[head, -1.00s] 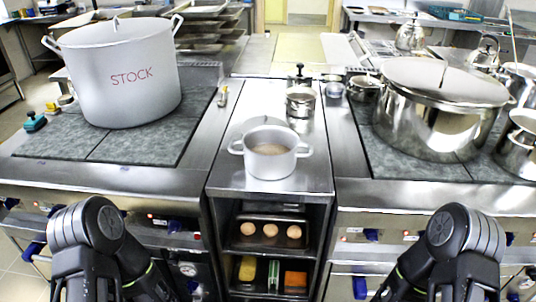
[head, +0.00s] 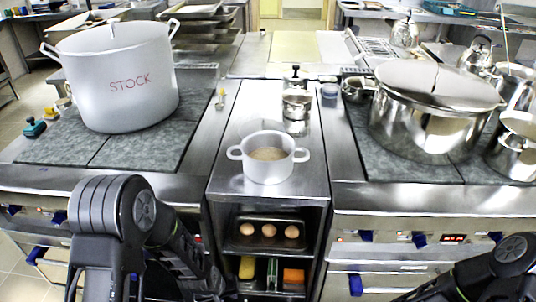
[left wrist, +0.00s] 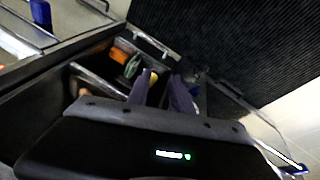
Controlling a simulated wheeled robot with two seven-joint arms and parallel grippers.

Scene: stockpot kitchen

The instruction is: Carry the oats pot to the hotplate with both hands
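The oats pot (head: 268,168) is a small pale two-handled pot with beige oats inside. It stands upright on the steel counter (head: 235,185) between two cookers, its handles to left and right. Grey tiled hotplate tops lie on the left (head: 140,150) and right (head: 385,160). My left gripper (head: 220,286) is low in front of the counter, below the pot and apart from it. In the left wrist view its two fingers (left wrist: 163,92) stand apart with nothing between them. My right arm shows at the bottom right; its gripper is out of view.
A large pot marked STOCK (head: 125,85) fills much of the left hotplate. A big lidded steel pot (head: 430,110) occupies the right one. A small steel pot (head: 297,104) stands behind the oats pot. Open shelves (head: 268,255) below the counter hold eggs and coloured items.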

